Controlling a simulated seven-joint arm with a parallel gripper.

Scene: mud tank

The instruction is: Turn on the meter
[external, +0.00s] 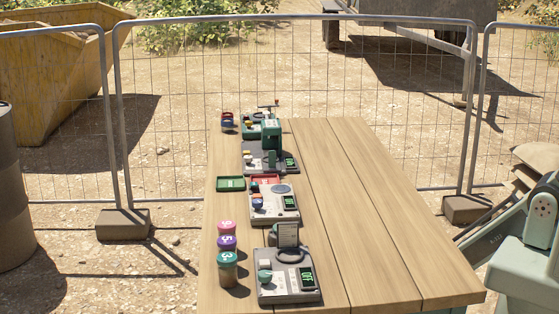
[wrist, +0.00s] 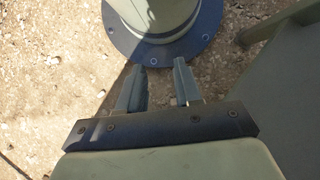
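Three grey devices with dark green-lit displays stand in a row on the wooden table in the external view. The nearest device (external: 287,297) has a display (external: 307,278) that appears to read OFF, a teal knob (external: 265,277), a dark ring and an upright part behind. The middle device (external: 276,216) has a round disc and a small display (external: 290,202). The far device (external: 265,163) carries a green upright machine and a display. I cannot tell which is the meter. My gripper (wrist: 159,66) is open and empty in the wrist view, above gravel, away from the devices.
Several lidded jars (external: 227,241) stand left of the nearest device. Green (external: 230,184) and red trays lie near the middle device. The table's right side (external: 400,260) is clear. A wire fence (external: 300,80) stands behind. My arm is at the right.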

